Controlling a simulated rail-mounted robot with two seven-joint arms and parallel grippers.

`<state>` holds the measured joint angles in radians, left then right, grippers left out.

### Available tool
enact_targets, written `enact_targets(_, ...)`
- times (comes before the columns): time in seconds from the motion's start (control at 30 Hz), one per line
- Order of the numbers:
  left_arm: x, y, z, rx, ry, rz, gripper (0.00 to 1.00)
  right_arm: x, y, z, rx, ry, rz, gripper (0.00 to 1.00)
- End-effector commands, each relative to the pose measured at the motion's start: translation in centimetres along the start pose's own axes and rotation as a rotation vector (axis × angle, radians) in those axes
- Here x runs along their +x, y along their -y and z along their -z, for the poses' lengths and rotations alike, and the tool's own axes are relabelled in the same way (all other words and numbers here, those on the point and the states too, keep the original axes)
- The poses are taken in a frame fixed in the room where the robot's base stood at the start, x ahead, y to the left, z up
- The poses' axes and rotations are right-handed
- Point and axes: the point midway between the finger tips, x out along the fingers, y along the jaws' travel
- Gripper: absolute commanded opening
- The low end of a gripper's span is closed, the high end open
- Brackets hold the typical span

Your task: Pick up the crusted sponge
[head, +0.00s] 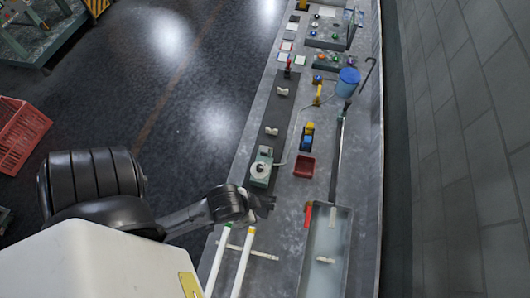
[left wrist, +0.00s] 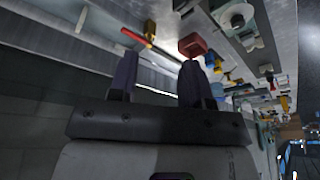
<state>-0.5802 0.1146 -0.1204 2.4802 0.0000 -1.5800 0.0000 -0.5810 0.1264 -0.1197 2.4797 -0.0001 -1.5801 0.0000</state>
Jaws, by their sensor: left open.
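A small tan-orange block (head: 332,217), which looks like the crusted sponge, is at the upper end of the grey trough in the head view. A yellow-brown block in the left wrist view (left wrist: 150,27) appears to be the same thing, beyond my fingertips. My left gripper (head: 268,200) is over the bench, to the left of the block and apart from it. In the left wrist view my left gripper (left wrist: 158,65) has its two dark fingers apart with nothing between them. My right gripper is in neither view.
A red stick (head: 307,215) lies near the trough (head: 345,255). A red tray (head: 304,166) and a green device (head: 262,167) stand farther up the bench. Two white tubes (head: 217,255) (head: 243,258) lie at the near end. A wall runs along the right.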

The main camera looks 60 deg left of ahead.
Motion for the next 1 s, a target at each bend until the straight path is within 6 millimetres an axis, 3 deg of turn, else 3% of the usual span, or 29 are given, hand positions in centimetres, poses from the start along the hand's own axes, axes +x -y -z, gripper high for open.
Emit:
enact_targets(0.23, 0.0, 0.2, -0.1, 0.008, 0.002, 0.007, 0.65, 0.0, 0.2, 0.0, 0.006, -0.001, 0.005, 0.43)
enact_targets(0.47, 0.1, 0.2, 0.0, 0.005, 0.0, 0.005, 0.65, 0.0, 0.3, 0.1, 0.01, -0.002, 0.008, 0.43)
enact_targets(0.57, 0.3, 0.4, 1.4, 0.005, -0.033, 0.009, 0.65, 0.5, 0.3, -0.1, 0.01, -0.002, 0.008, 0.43)
enact_targets(0.67, 0.5, 1.1, 4.6, 0.011, -0.112, 0.027, 0.65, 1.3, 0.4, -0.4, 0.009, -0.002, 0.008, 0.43)
enact_targets(0.77, 0.1, 2.8, 9.3, 0.04, -0.23, 0.074, 0.65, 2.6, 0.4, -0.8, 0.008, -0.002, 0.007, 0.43)
enact_targets(1.0, -3.2, 4.4, 20.7, 0.218, -0.515, 0.199, 0.65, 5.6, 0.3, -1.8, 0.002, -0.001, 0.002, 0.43)
